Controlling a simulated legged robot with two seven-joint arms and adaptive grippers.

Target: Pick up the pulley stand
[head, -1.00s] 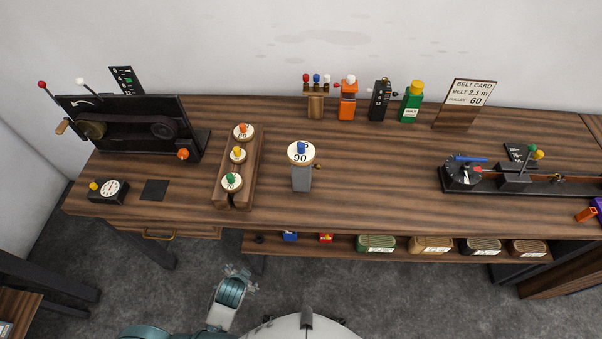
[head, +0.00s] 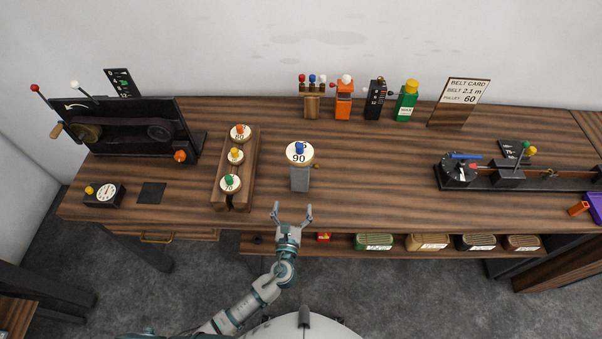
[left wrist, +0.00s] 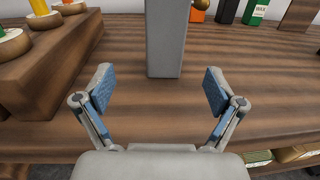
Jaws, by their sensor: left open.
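The pulley stand (head: 300,178) is a grey upright post on the wooden bench. On its top is a round pale pulley marked 90 (head: 299,157) with a blue knob. My left gripper (head: 292,208) is open and empty at the bench's front edge, just in front of the stand and apart from it. In the left wrist view the grey post (left wrist: 166,38) stands ahead, between the lines of the two open fingers (left wrist: 161,91); its top is out of that view. My right gripper is not in view.
A wooden rack (head: 248,185) with several pulleys stands left of the post. Several small coloured items, including a green bottle (head: 405,101), stand at the back. A black rail device (head: 520,178) is at the right. The bench between is clear.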

